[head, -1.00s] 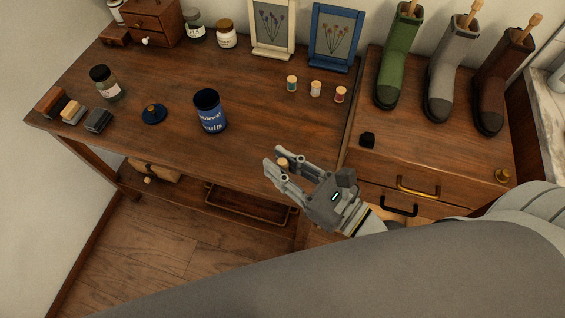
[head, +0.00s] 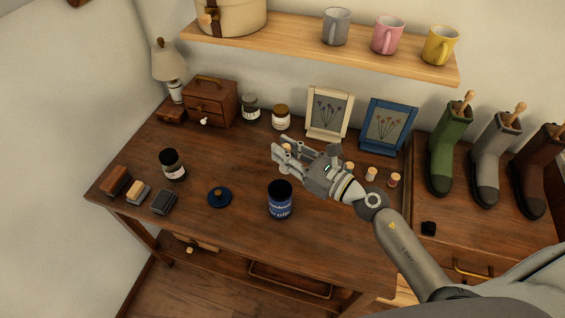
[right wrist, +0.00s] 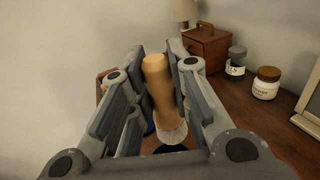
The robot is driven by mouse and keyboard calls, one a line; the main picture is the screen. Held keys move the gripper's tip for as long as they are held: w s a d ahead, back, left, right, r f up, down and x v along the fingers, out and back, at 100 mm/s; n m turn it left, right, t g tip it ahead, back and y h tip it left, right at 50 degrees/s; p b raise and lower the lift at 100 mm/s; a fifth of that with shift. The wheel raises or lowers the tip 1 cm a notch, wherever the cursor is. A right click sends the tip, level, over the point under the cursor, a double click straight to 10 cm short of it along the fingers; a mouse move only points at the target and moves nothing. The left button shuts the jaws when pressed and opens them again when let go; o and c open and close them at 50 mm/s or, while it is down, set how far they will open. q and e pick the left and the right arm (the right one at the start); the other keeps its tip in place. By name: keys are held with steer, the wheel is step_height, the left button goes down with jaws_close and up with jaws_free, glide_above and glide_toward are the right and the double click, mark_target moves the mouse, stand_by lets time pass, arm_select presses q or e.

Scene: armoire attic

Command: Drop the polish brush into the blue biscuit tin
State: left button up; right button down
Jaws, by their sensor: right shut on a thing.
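The blue biscuit tin (head: 280,205) stands upright and open on the wooden desk, its dark mouth facing up. Its blue lid (head: 219,197) with a small knob lies to its left. My right gripper (head: 282,153) is above the desk, higher in the picture than the tin. In the right wrist view it is shut on the polish brush (right wrist: 160,85), with a tan wooden handle between the fingers and a pale end (right wrist: 170,132) pointing down. A dark patch shows below that end; I cannot tell for sure if it is the tin's mouth. My left gripper is out of view.
Several blocks (head: 138,192) and a dark jar (head: 173,165) stand at the desk's left. Small spools (head: 371,174), two picture frames (head: 329,112) and more jars (head: 281,117) are behind and right. A shelf with mugs (head: 387,36) hangs above. Boots (head: 452,150) stand at right.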

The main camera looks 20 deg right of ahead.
steer(key=shift+s+d+f+b, duration=0.15)
steer(key=shift+f+b, duration=0.4)
steer(key=shift+f, duration=0.15)
step_height(320, 180, down, 4)
steer(key=b, duration=0.3)
steer(key=shift+b, duration=0.35)
steer(key=shift+f+b, duration=0.3)
steer(key=shift+b, duration=0.05)
steer(key=c, duration=1.3)
jaws_free()
